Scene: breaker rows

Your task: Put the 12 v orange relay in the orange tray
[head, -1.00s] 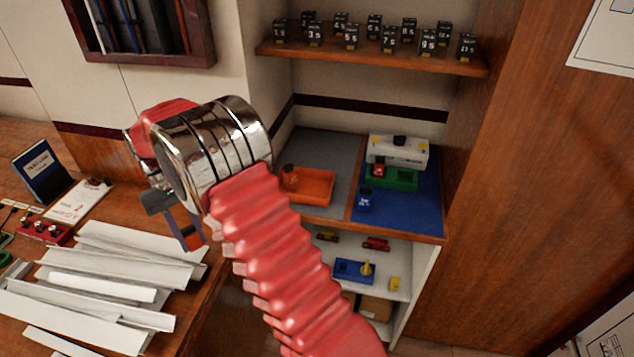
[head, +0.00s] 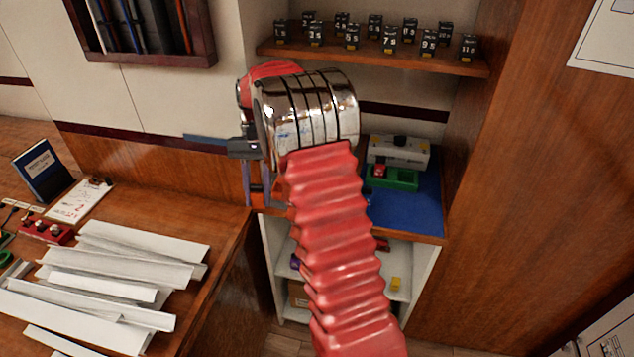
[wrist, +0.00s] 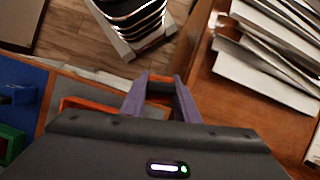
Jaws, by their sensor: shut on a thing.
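My gripper (wrist: 160,96) is shut on an orange relay (wrist: 160,86), seen between its purple fingers in the wrist view. No voltage marking on it can be read. In the head view my gripper (head: 258,193) hangs at the left front edge of the cabinet counter, mostly seen side-on. The orange tray (wrist: 88,103) shows as a rim strip left of my gripper in the wrist view. My arm hides nearly all of it in the head view. I cannot tell the height between the relay and the counter.
A blue mat (head: 415,207) holds a green tray (head: 396,180) with a red relay and a white device (head: 399,153) behind. Several black numbered boxes stand on the upper shelf (head: 370,60). White papers (head: 110,275) cover the left desk. A lower shelf holds small items.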

